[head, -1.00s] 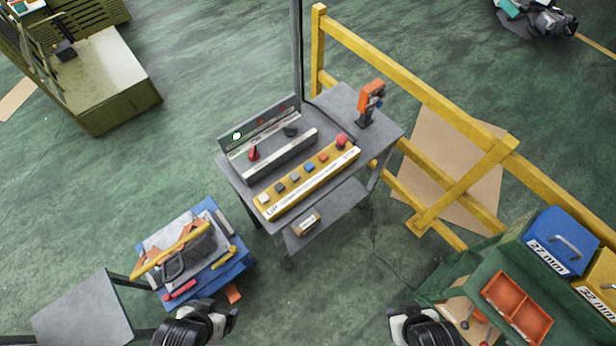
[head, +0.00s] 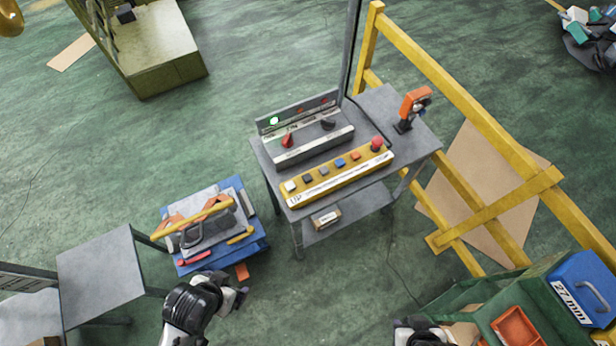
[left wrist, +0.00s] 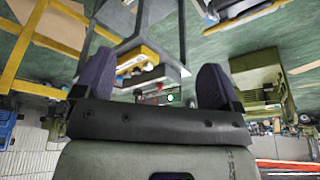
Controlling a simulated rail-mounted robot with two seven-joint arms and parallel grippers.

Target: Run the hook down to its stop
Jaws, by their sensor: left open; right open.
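A yellow pushbutton strip (head: 340,178) lies along the front of the grey console stand. It has several coloured square buttons, a red mushroom button (head: 377,144) at its right end and "UP" lettered at its left end. A rounded brass-yellow piece (head: 10,18) is cut off at the top left corner; I cannot tell whether it is the hook. My left gripper (head: 241,294) is open and empty, below the console and near the blue cart. Its spread fingers also show in the left wrist view (left wrist: 153,85). My right gripper (head: 422,324) is open at the bottom edge, partly cut off, touching nothing visible.
A switch panel (head: 312,150) with a lit green lamp (head: 273,121) stands behind the strip. An orange device (head: 414,102) stands on the console's right. A yellow railing (head: 455,75) runs along the right. A blue cart (head: 255,247) and green bench (head: 470,303) flank open floor.

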